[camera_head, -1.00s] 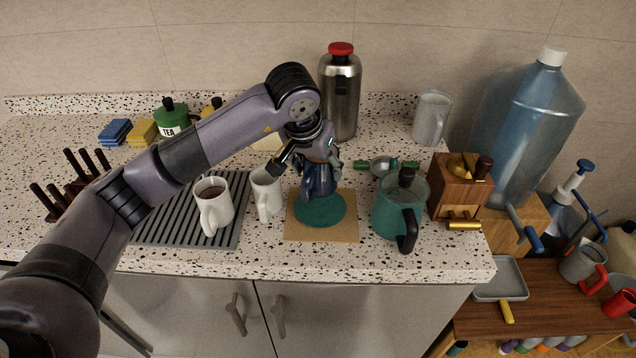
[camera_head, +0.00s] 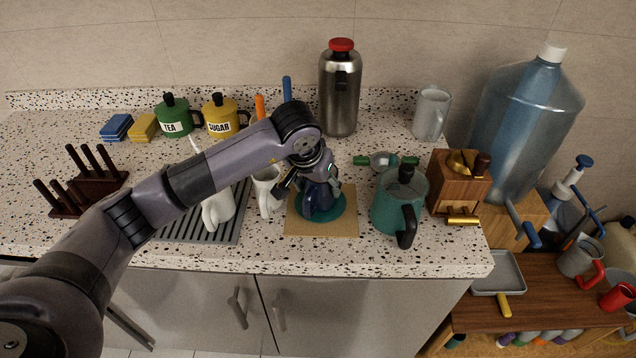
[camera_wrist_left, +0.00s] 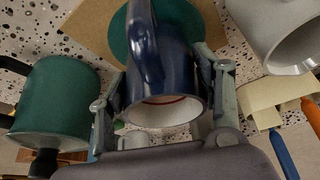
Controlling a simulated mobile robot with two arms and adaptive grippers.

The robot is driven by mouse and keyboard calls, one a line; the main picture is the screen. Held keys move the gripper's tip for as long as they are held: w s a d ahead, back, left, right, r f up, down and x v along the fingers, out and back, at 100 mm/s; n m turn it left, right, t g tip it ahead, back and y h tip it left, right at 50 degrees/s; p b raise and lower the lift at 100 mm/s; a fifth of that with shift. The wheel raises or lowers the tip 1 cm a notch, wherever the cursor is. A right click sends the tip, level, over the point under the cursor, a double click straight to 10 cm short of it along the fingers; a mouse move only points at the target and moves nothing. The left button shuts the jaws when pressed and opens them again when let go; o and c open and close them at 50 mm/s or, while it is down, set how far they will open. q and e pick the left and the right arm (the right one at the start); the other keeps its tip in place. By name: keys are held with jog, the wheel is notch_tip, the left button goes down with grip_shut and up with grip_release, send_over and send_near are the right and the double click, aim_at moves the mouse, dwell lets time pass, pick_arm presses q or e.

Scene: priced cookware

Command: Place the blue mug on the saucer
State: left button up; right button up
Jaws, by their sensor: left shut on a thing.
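The dark blue mug (camera_head: 318,198) is in my left gripper (camera_head: 312,188), low over the teal saucer (camera_head: 340,210). In the left wrist view, the blue mug (camera_wrist_left: 160,62) sits between the two fingers of the gripper (camera_wrist_left: 165,88), with its white inside and its handle showing. The saucer (camera_wrist_left: 120,42) shows behind the mug there. The saucer lies on a square tan board (camera_head: 320,228). The arm and gripper hide part of the mug, and I cannot tell whether its base touches the saucer. My right gripper is not in view.
A teal pot (camera_head: 396,207) stands close on the right. A steel flask (camera_head: 340,95) stands behind.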

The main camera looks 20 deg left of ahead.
pick_arm(q)
jog(key=o, duration=1.6)
jog(key=shift+r, duration=0.15)
jog(key=b+v, duration=0.1)
jog(key=v, duration=1.1)
jog(key=shift+s+b, duration=0.1)
jog(key=shift+b, duration=0.3)
